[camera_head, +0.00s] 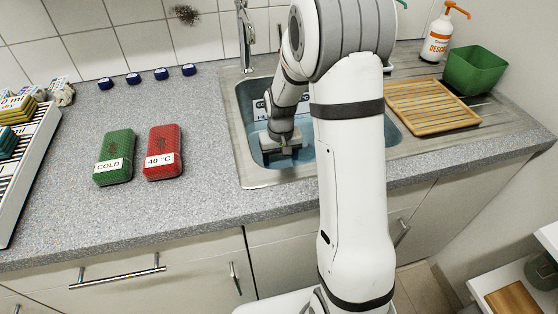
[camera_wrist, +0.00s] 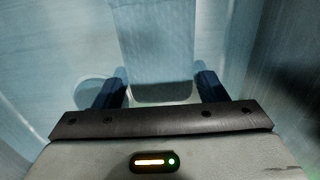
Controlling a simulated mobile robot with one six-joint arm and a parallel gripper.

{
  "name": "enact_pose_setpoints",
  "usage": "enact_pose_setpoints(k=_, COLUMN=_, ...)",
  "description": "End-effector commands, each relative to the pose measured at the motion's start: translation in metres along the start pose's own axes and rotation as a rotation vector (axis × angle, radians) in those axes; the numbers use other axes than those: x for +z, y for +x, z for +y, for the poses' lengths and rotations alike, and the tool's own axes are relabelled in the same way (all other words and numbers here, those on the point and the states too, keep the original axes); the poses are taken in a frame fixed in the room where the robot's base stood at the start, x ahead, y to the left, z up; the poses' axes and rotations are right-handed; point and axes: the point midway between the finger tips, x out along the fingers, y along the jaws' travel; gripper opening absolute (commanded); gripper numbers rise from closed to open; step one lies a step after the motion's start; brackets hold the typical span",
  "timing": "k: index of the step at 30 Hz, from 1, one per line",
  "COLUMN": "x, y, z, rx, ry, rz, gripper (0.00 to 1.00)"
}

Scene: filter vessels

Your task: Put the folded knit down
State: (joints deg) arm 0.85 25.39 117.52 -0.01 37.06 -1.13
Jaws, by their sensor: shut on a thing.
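My gripper (camera_head: 280,154) reaches down into the sink basin (camera_head: 248,132), left of my forearm. In the wrist view my gripper (camera_wrist: 160,86) has its two dark fingers on either side of a pale blue-grey block with a dark near end, which seems to be the folded knit (camera_wrist: 152,45). The jaws are shut on it. Bluish water or basin surface surrounds it. In the head view the knit is hidden or too small to make out, and I cannot tell whether it touches the basin floor.
A green COLD pad (camera_head: 115,150) and a red 40 °C pad (camera_head: 163,145) lie left of the sink. A wooden rack (camera_head: 432,106), a green bin (camera_head: 476,70) and a dispenser bottle (camera_head: 437,40) stand right. The faucet (camera_head: 245,35) rises behind.

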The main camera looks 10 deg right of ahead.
Motion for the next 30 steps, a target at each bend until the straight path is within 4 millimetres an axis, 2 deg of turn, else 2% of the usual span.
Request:
enact_pose_setpoints(k=4, x=0.0, y=0.004, z=0.0, rx=0.0, ry=0.0, rz=0.0, gripper=0.41)
enact_pose_setpoints(k=5, x=0.0, y=0.003, z=0.0, rx=0.0, ry=0.0, rz=0.0, gripper=0.67)
enact_pose_setpoints(k=12, x=0.0, y=0.002, z=0.001, rx=0.0, ry=0.001, rz=0.0, gripper=0.87)
enact_pose_setpoints(k=19, x=0.0, y=0.001, z=0.001, rx=0.0, ry=0.002, rz=0.0, gripper=0.87)
enact_pose_setpoints(k=23, x=-0.001, y=-0.007, z=0.001, rx=0.0, ry=0.002, rz=0.003, gripper=0.87)
enact_pose_setpoints(k=30, x=-0.001, y=-0.056, z=0.001, rx=0.0, ry=0.002, rz=0.006, gripper=0.87)
